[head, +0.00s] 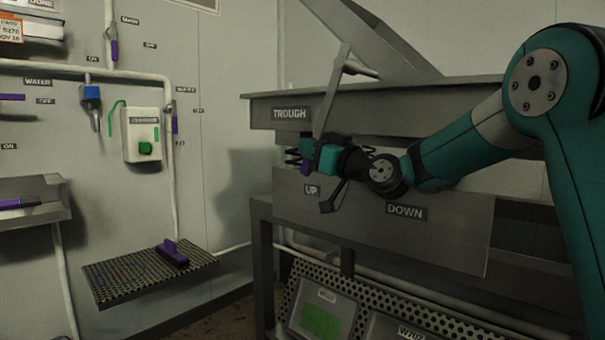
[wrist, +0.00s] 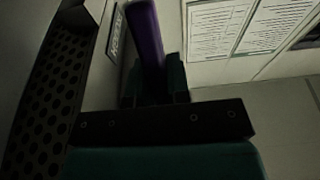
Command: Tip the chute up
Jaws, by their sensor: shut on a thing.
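The chute (head: 385,40) is a sloped grey metal panel above the trough (head: 400,97), rising toward the upper left of the head view. A flat grey bar (head: 332,90) slants down in front of the trough toward my gripper; whether it joins the handle is hidden. My gripper (head: 306,160) is at the trough's front left, just above the UP label (head: 312,190). It is shut on a purple handle (head: 305,168). In the wrist view the purple handle (wrist: 147,35) stands between the dark fingers (wrist: 154,85). The DOWN label (head: 407,211) is further right.
Below the trough are a frame and bins, one with green contents (head: 320,322). Left is a perforated shelf (head: 125,280) with a purple object (head: 172,253). Pipes, valves and a white box (head: 142,135) line the left wall. A perforated panel (wrist: 50,90) is close in the wrist view.

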